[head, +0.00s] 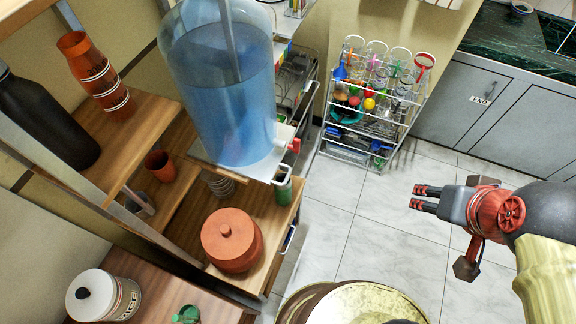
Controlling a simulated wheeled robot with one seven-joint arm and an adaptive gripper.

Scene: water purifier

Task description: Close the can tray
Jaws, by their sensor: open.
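A large blue translucent water can (220,95) stands on a white tray (258,170) at the upper left of centre. The tray juts out from the wooden shelf unit, and its right edge shows beside a small red tap (294,146). How the tray joins the shelf is hidden behind the can. My gripper (420,198) is at the right, above the tiled floor, pointing left. Its two dark fingers with red pads are a little apart, with nothing between them. It is well to the right of the tray and touches nothing.
The wooden shelf (270,225) holds an orange lidded pot (231,240) and a green cup (283,188). Grey cabinets (485,100) are at the upper right. Tiled floor (385,240) lies open between tray and gripper.

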